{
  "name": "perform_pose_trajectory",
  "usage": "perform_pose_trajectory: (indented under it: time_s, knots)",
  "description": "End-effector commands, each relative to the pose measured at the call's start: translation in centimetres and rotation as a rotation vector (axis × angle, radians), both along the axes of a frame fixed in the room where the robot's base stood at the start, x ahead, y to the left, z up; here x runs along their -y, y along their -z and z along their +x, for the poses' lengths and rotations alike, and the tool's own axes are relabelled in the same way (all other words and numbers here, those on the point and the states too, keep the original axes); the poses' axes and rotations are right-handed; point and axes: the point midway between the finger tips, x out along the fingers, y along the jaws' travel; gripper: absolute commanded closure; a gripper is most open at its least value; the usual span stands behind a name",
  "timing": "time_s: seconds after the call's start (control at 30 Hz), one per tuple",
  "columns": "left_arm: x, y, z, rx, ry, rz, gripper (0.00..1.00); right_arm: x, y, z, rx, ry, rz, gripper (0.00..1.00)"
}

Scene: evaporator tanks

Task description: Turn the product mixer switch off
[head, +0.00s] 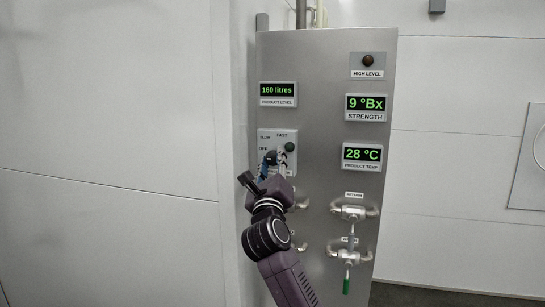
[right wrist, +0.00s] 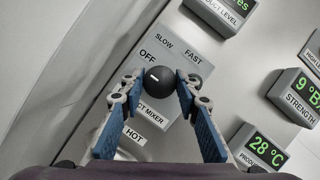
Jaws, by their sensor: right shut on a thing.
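The product mixer switch is a round black knob (right wrist: 158,86) on a light panel marked OFF, SLOW and FAST. A short white mark on the knob lies toward its upper left, on the OFF side; I cannot tell its exact setting. My right gripper (right wrist: 157,92) has its blue fingers on either side of the knob and is shut on it. In the head view the mixer panel (head: 263,135) is at the left of the cabinet, and my right gripper (head: 275,160) covers most of the knob. My left gripper is not in view.
Below are valves, one with a green handle (head: 346,286). White walls flank the cabinet.

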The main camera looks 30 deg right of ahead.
Motion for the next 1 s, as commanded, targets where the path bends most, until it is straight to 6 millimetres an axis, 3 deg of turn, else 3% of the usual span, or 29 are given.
perform_pose_trajectory:
  time_s: [0.17, 0.2, 0.33, 0.73, 1.0]
  knots:
    - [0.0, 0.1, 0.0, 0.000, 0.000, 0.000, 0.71, 0.0, 0.1, 0.0, -0.002, 0.000, -0.001, 0.95]
    - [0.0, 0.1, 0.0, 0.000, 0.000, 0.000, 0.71, -0.1, 0.1, 0.0, -0.002, 0.000, -0.001, 0.68]
    - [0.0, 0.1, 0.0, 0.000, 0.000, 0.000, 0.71, 0.0, 0.1, 0.0, -0.001, 0.001, -0.002, 0.54]
    - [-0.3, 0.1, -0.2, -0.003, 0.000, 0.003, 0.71, -0.4, 0.3, -0.4, -0.001, -0.001, 0.000, 0.53]
    - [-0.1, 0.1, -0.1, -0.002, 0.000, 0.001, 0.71, -3.0, 1.8, -3.9, -0.001, -0.003, 0.001, 0.53]
